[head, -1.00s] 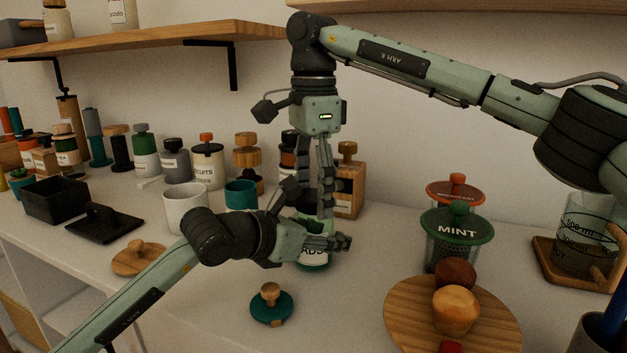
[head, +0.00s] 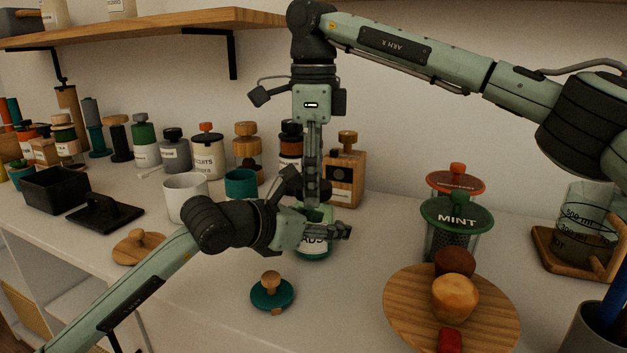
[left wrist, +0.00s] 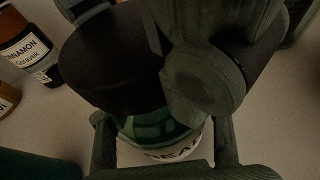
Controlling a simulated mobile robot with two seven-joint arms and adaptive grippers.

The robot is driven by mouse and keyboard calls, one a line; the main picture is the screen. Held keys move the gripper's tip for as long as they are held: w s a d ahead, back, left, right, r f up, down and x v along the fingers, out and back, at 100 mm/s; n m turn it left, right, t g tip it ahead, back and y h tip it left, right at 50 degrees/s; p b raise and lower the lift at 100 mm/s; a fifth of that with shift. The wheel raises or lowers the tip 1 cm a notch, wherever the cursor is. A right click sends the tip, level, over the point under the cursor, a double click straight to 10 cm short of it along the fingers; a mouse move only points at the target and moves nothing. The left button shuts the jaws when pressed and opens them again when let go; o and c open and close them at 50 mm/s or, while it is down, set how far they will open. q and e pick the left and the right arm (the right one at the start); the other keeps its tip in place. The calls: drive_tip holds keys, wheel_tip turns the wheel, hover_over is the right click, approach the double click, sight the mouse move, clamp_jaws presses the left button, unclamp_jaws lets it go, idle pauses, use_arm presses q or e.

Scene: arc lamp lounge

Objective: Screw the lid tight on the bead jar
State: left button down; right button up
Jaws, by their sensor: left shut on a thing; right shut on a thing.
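The bead jar (head: 313,246) stands upright on the counter, greenish, with a white label ending in "ADS". My left gripper (head: 318,234) reaches across it from the left and is shut around its body. In the left wrist view the jar's label (left wrist: 180,150) sits between my left fingers. My right gripper (head: 312,203) points straight down over the jar, shut. In the left wrist view, a dark round lid (left wrist: 110,60) is above the green glass, with a right finger (left wrist: 200,85) against it. The lid is hidden in the head view; I cannot tell how it is seated.
A teal lid with a wooden knob (head: 272,292) lies in front of the jar. A white cup (head: 186,198) and a teal cup (head: 241,184) stand left behind.

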drive_tip(key=shift+m, duration=0.7)
drive_tip(key=o, duration=1.3)
drive_tip(key=shift+a+r, duration=0.1)
wheel_tip(320, 180, up, 4)
drive_tip(key=shift+r, duration=0.25)
drive_tip(key=shift+c, duration=0.4)
